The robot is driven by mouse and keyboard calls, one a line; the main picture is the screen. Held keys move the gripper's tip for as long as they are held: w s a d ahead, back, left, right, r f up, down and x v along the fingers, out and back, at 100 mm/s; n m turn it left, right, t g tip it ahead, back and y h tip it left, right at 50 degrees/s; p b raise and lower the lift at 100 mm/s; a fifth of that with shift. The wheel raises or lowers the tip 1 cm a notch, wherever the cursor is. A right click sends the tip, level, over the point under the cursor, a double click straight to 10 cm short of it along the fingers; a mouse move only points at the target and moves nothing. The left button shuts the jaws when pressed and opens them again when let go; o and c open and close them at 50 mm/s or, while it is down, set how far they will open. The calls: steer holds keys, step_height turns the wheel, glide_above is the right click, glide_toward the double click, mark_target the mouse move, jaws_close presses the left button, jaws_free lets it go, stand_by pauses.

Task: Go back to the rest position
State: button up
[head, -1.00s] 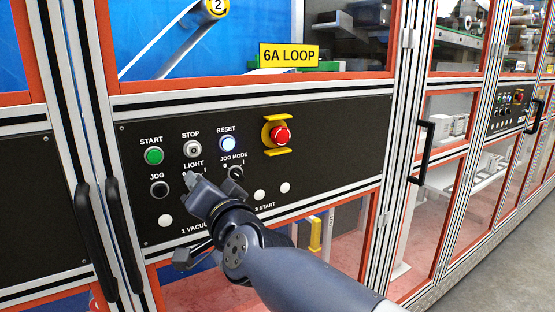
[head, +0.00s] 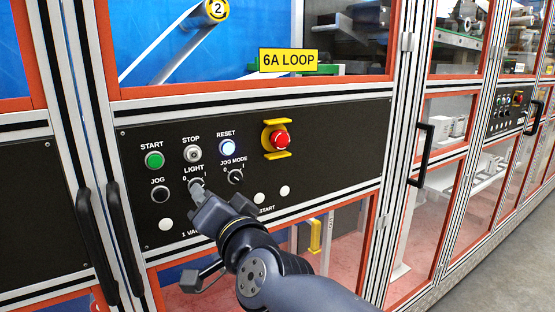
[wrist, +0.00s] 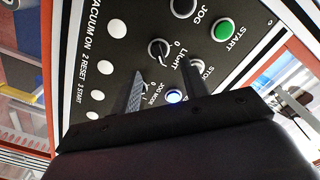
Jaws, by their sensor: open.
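My gripper (head: 200,198) is open in front of the black control panel (head: 340,150). Its fingers point at the panel just below the LIGHT knob (head: 196,183), which they partly cover in the head view. In the wrist view my gripper's two dark fingers (wrist: 163,85) stand apart with nothing held between them. The LIGHT knob (wrist: 159,50) shows between and beyond the fingertips there. I cannot tell the exact distance from the fingertips to the panel.
Around the LIGHT knob are the green START button (head: 154,160), the JOG button (head: 160,194), the lit RESET button (head: 227,147), the JOG MODE knob (head: 235,177) and the red emergency stop (head: 279,139). Black door handles (head: 122,235) stick out at left. Grey floor (head: 490,260) is clear at right.

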steer(key=shift+w+a+n+p, duration=0.65)
steer(key=shift+n+p, duration=1.55)
steer(key=shift+n, duration=0.75)
steer(key=shift+w+a+n+p, duration=0.45)
steer(key=shift+w+n+p, duration=0.25)
steer(key=shift+n+p, duration=1.9)
steer(key=shift+w+a+n+p, duration=0.65)
steer(key=shift+n+p, duration=1.15)
steer(key=shift+n, duration=1.55)
steer(key=shift+d, duration=0.1)
